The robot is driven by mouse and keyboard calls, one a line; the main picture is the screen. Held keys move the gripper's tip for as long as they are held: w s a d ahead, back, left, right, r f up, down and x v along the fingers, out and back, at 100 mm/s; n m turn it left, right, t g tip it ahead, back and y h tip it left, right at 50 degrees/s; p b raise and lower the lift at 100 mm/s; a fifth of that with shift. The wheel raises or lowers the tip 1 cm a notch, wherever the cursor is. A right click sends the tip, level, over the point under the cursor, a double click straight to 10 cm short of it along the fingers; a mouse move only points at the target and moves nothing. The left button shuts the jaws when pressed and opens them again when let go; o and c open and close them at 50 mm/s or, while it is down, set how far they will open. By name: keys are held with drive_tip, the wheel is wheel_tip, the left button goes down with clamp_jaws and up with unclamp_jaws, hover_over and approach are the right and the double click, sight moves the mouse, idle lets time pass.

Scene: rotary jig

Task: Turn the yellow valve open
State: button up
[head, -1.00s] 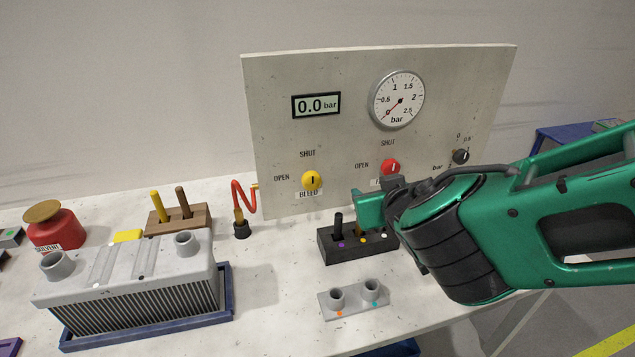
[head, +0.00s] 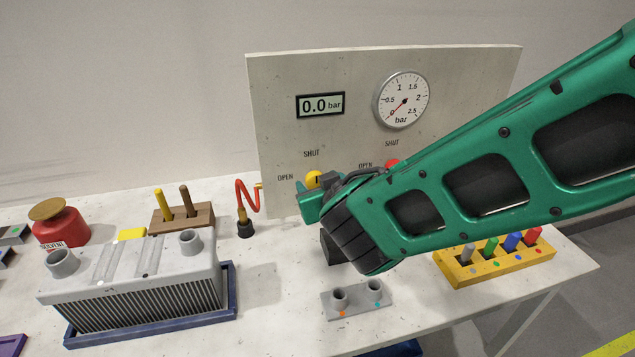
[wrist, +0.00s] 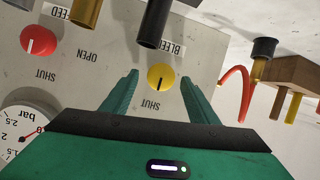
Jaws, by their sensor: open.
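The yellow valve (head: 313,178) is a round knob on the upright grey panel, marked SHUT above and OPEN to its left. In the head view my gripper (head: 303,203) is just in front of and below it and hides part of it. In the wrist view the yellow valve (wrist: 161,77) sits between the two open green fingers of my gripper (wrist: 160,82), with its black mark pointing to SHUT. I see no contact between fingers and knob. The red valve (wrist: 39,41) is to the left in the wrist view.
The panel (head: 285,75) carries a digital display (head: 320,105) reading 0.0 bar and a dial gauge (head: 402,99). A grey two-cup plate (head: 356,299) lies in front.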

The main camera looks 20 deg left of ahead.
drive_tip(key=shift+w+a+f, duration=0.3)
drive_tip(key=shift+w, duration=0.2)
drive_tip(key=c, duration=1)
drive_tip(key=shift+s+a, duration=0.1)
drive_tip(key=shift+c, duration=0.2)
